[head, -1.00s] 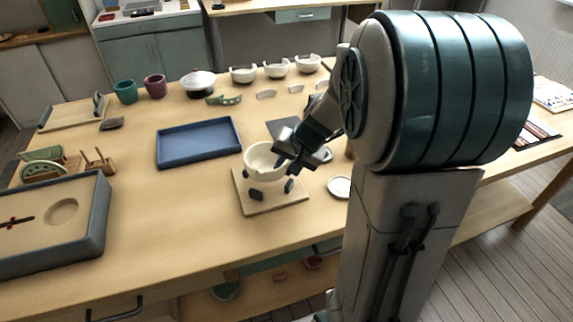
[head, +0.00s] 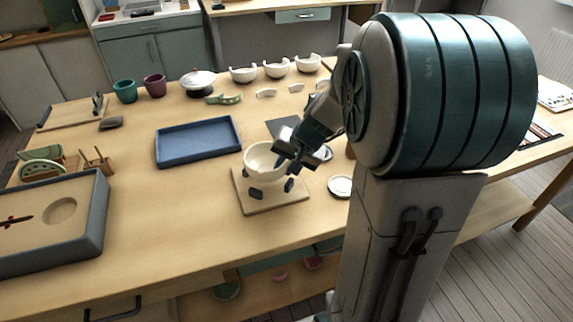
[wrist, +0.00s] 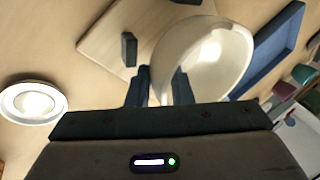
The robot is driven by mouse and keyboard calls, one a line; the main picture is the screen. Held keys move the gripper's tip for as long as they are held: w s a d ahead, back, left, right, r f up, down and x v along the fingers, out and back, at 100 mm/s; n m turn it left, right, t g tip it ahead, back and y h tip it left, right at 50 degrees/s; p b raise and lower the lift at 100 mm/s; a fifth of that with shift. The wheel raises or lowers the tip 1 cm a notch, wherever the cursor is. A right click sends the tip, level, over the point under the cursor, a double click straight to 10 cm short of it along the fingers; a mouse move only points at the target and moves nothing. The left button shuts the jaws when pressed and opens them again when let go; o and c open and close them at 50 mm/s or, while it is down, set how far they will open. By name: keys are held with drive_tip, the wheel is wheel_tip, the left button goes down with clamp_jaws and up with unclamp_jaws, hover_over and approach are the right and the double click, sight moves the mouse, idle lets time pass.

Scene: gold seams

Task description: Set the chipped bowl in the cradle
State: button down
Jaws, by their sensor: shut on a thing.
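The cream bowl (head: 258,163) is at the cradle, a pale wooden board (head: 270,206) with dark upright pegs (head: 256,192). My gripper (head: 284,163) is shut on the bowl's right rim. In the wrist view the bowl (wrist: 215,62) is between and beyond my fingers (wrist: 160,88), with the cradle board (wrist: 105,35) and a dark peg (wrist: 129,48) beside it. The bowl looks upright and sits low among the pegs. I cannot tell whether its underside touches the cradle. The chip in its rim cannot be made out.
A blue tray (head: 198,150) lies behind and left of the cradle. A small white dish (head: 340,186) is to its right. Several chipped white bowls (head: 277,68) stand at the back. A grey-edged box (head: 92,225) is at the left. The table front is clear.

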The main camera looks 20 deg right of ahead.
drive_tip(key=shift+f+b, duration=0.6)
drive_tip(key=shift+b, duration=0.1)
idle(1.0)
drive_tip(key=c, duration=1.2)
unclamp_jaws()
drive_tip(key=shift+a, duration=0.15)
drive_tip(key=shift+f, duration=0.1)
drive_tip(key=shift+s+d+f, duration=0.1)
drive_tip(key=shift+s+d, duration=0.05)
drive_tip(key=shift+d, duration=0.1)
drive_tip(key=c, duration=0.3)
